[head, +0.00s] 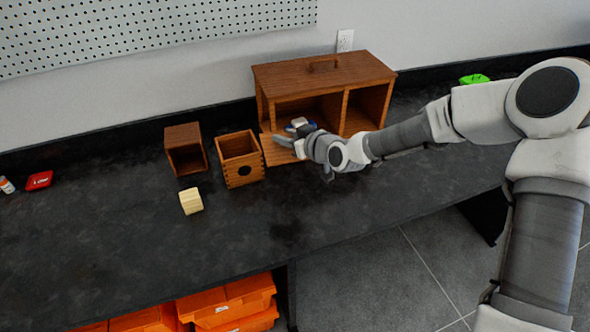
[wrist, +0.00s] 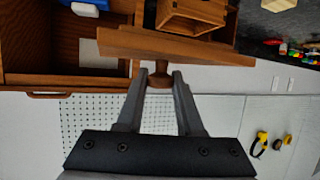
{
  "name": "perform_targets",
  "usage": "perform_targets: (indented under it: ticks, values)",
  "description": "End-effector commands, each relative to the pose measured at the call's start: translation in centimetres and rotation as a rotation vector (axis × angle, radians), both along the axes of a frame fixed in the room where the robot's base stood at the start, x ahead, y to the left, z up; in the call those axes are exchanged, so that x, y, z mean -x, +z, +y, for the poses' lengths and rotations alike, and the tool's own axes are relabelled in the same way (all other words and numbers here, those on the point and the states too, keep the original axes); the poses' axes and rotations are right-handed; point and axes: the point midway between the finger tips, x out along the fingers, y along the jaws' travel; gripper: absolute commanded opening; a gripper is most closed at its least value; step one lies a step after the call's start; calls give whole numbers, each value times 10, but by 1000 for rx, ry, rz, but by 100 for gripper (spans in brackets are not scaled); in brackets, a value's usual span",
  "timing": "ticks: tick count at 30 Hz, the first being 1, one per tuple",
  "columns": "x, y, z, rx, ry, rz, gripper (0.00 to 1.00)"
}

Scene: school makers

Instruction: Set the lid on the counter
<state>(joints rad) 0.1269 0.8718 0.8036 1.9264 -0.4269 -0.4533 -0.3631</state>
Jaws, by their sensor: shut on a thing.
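The lid is a flat brown wooden plate with a round knob; in the wrist view the lid (wrist: 190,46) appears nearly edge-on. My gripper (wrist: 160,84) is shut on its knob. In the head view my gripper (head: 285,141) is in front of the wooden cabinet, and a brown board (head: 277,155) beneath it seems to be the lid, partly hidden by my gripper. An open wooden box with jointed corners (head: 241,172) stands on the dark counter (head: 130,245) just left of it. I cannot tell whether the lid touches the counter.
The wooden cabinet (head: 325,75) with a top handle stands behind my gripper. A smaller wooden box (head: 185,150), a pale block (head: 191,201) and a red item (head: 40,180) are to the left. A green item (head: 474,79) lies at the back right. The front left counter is clear.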

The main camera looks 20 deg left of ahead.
Motion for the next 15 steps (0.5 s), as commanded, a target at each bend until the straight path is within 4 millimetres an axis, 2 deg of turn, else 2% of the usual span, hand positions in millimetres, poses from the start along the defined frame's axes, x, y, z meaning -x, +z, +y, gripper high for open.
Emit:
perform_targets:
  ticks: [5,8,15]
  values:
    - [-16,-16,-68,4,-173,-1,0]
    - [-22,-25,-117,5,-300,0,0]
    - [-22,-43,-245,4,-627,0,0]
